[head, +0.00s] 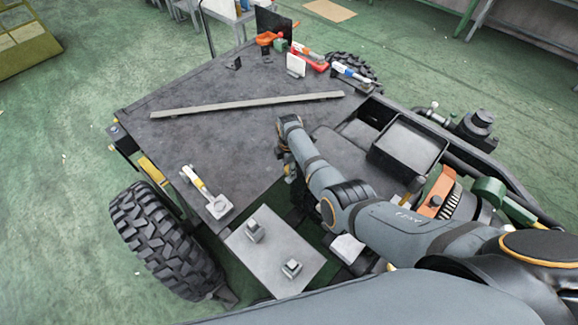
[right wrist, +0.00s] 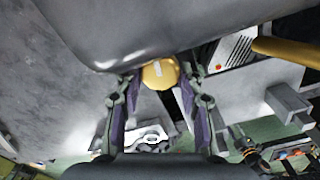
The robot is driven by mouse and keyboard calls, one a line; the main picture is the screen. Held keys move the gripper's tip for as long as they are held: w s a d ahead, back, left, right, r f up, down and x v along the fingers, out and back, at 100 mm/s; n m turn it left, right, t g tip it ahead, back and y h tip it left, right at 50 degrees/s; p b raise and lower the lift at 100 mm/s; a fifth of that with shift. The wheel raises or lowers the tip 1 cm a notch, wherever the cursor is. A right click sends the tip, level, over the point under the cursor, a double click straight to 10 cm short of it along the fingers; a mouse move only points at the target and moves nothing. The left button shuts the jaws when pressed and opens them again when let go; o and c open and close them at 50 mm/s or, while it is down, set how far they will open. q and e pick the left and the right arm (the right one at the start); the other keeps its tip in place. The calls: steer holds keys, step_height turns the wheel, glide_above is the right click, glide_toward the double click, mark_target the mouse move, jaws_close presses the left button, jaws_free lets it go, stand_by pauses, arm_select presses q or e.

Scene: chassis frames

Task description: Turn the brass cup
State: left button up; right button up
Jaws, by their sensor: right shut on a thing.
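The brass cup (right wrist: 158,74) shows in the right wrist view as a small rounded yellow piece with a pale mark on its face. It sits under the edge of a large smooth grey body. My right gripper (right wrist: 158,84) has a fingertip on each side of the cup and is shut on it. In the head view my right gripper (head: 287,169) is low at the right edge of the dark deck, partly hidden by its own arm. My left gripper is in neither view.
The chassis deck (head: 225,140) carries a long flat bar (head: 247,104) and a white-and-yellow tool (head: 207,195). A black open bin (head: 408,146) stands right of my arm. A grey plate (head: 272,262) with two small blocks lies nearer. Large tyres (head: 165,240) flank the frame.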

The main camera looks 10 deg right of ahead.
steer(key=shift+m, duration=1.5)
steer(key=o, duration=1.2)
steer(key=shift+w, duration=0.1)
